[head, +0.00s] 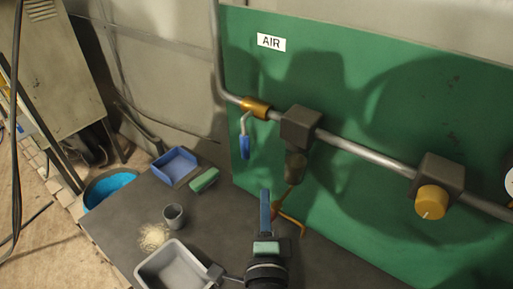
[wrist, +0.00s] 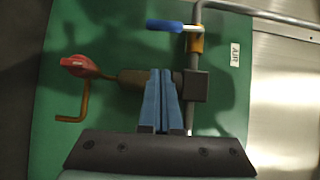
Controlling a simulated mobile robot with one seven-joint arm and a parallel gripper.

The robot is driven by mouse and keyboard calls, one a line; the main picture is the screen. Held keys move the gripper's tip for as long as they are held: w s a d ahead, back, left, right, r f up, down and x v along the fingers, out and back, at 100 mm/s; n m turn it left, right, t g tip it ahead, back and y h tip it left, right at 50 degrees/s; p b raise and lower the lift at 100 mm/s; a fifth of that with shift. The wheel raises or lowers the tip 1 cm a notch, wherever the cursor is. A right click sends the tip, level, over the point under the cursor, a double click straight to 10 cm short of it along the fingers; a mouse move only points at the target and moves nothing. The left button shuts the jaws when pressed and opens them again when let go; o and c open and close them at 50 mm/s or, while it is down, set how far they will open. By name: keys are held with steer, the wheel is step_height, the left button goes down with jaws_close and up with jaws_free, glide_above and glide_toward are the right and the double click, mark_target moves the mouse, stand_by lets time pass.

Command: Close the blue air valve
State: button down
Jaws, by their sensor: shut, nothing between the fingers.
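The blue air valve shows as a blue-tipped lever (head: 244,147) on a brass valve body (head: 256,107) in the pipe below the AIR label (head: 271,42). In the head view the lever hangs down, across the line of the pipe. In the wrist view the blue lever (wrist: 164,25) also sticks out sideways from the brass body (wrist: 195,43), crosswise to the pipe. My gripper (head: 265,192) has blue fingers, shut and empty, also seen in the wrist view (wrist: 161,72). It is apart from the lever, below and right of it in the head view.
A dark block with a dark cylinder (wrist: 133,77), a red knob (wrist: 82,66) and an orange bent rod (wrist: 70,118) lie near my fingers. A yellow knob (head: 431,202) sits farther right. The bench holds a blue tray (head: 175,167), a cup (head: 174,217) and a grey bin (head: 150,273).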

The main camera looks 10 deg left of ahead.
glide_toward(247, 150)
steer(key=w+d, duration=0.3)
steer(key=w, duration=0.2)
steer(key=a, duration=0.1)
steer(key=w+a+p, duration=0.1)
steer(key=a+p, duration=0.1)
steer(key=shift+w+a+f, duration=0.2)
steer(key=shift+w+a, duration=0.15)
steer(key=shift+w, duration=0.05)
steer(key=shift+w+a+r+m+b, duration=0.15)
steer(key=shift+a+m+b, duration=0.15)
steer(key=shift+a+b, duration=0.25)
